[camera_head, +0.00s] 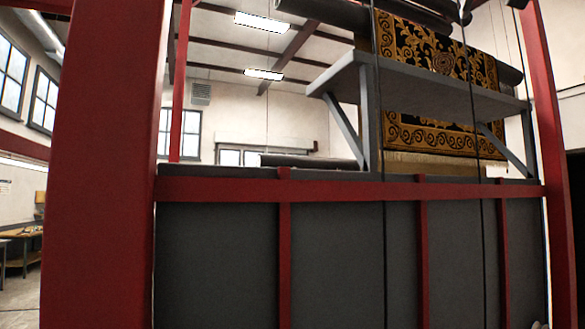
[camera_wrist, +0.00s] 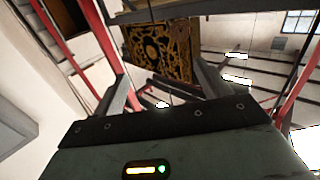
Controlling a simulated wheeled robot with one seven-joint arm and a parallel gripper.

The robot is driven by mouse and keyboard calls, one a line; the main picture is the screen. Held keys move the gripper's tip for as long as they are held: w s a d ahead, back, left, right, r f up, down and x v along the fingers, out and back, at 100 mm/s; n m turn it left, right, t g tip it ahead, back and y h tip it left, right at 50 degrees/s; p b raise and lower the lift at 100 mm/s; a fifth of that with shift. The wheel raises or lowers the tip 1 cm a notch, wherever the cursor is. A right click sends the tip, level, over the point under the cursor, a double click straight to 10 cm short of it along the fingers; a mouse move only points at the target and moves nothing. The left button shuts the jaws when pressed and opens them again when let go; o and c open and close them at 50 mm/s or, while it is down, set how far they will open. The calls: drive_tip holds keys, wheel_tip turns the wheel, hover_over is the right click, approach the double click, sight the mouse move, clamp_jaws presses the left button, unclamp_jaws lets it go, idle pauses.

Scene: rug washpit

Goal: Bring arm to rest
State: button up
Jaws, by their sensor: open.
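My gripper (camera_wrist: 160,72) shows in the wrist view, with its two grey fingers spread apart. Nothing is held between them. The patterned black and gold rug (camera_wrist: 160,50) appears beyond the fingertips, apart from them. In the head view my gripper is not seen, and the rug (camera_head: 440,85) hangs high at the right behind a grey shelf.
A dark grey panelled wall with a red rail (camera_head: 340,190) fills the lower head view. A thick red post (camera_head: 100,165) stands close at the left. The grey shelf (camera_head: 425,92) juts out above the wall. A workbench (camera_head: 24,236) stands far left.

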drive_tip(key=w+a+f+n+g+y+b, duration=0.1)
drive_tip(key=w+a+f+n+g+y, duration=0.15)
drive_tip(key=w+a+f, duration=0.6)
drive_tip(key=w+a+f+n+g+y+b, duration=0.1)
drive_tip(key=a+f+n+y+b, duration=0.15)
drive_tip(key=f, duration=1.15)
drive_tip(key=s+a+f+n+g+y+b, duration=0.15)
drive_tip(key=a+f, duration=0.35)
drive_tip(key=f, duration=0.6)
drive_tip(key=s+a+f+n+g+y, duration=0.25)
drive_tip(key=a+f, duration=0.25)
drive_tip(key=f, duration=0.6)
drive_tip(key=s+a+f+n+g+b, duration=0.1)
drive_tip(key=s+a+f+g+b, duration=0.3)
drive_tip(key=f, duration=0.6)
drive_tip(key=s+a+f+n+g+p, duration=0.1)
drive_tip(key=s+f, duration=0.5)
drive_tip(key=f, duration=0.5)
drive_tip(key=s+d+f+n+g+h+b, duration=0.1)
drive_tip(key=s+f+g, duration=0.3)
drive_tip(key=s+f, duration=1.1)
drive_tip(key=shift+s+d+n+b, duration=0.15)
drive_tip(key=shift+d+n+b, duration=0.15)
drive_tip(key=shift+d+b, duration=0.4)
drive_tip(key=shift+d, duration=0.15)
